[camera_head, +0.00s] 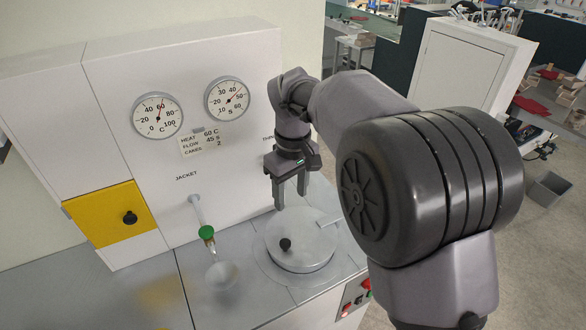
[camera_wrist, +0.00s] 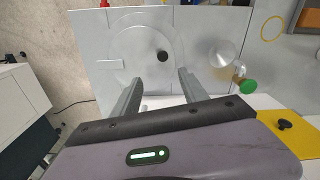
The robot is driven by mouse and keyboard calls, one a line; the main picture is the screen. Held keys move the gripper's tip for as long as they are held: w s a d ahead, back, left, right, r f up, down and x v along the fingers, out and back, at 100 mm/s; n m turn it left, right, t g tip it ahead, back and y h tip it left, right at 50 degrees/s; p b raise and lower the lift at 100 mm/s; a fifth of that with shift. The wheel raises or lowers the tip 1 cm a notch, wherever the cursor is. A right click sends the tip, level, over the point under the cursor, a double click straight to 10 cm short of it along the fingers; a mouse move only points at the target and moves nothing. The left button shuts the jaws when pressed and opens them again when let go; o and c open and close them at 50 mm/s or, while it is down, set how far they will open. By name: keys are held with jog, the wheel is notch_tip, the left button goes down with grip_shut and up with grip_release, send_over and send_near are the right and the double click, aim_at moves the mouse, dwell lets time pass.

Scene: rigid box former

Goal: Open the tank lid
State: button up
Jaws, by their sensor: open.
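The tank lid (camera_head: 306,243) is a round grey metal disc set in the steel worktop. A black knob (camera_head: 286,244) stands on it near its front-left edge. The lid lies flat and looks shut. My gripper (camera_head: 290,204) is open and empty, pointing down above the back of the lid and apart from it. In the wrist view the lid (camera_wrist: 137,50) lies beyond my two fingers (camera_wrist: 155,85), and the knob (camera_wrist: 162,56) shows a little past the fingertips, between them and nearer the right one.
A tap with a green cap (camera_head: 207,233) points down over a round bowl or drain (camera_head: 222,275) left of the lid. A white panel with two gauges (camera_head: 158,115) rises behind. A yellow door (camera_head: 112,212) is at the left.

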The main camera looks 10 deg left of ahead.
aim_at(284, 241)
jog(key=shift+n, duration=0.6)
jog(key=f+b, duration=0.2)
jog(key=f, duration=0.4)
jog(key=a+f+b, duration=0.1)
jog(key=f, duration=0.6)
jog(key=w+a+f+b, duration=0.1)
jog(key=f+b, duration=0.1)
jog(key=f, duration=0.4)
jog(key=shift+w+a+f+b, duration=0.1)
jog(key=shift+f+b, duration=0.2)
jog(key=shift+b, duration=0.05)
jog(key=shift+r, duration=0.1)
grip_shut()
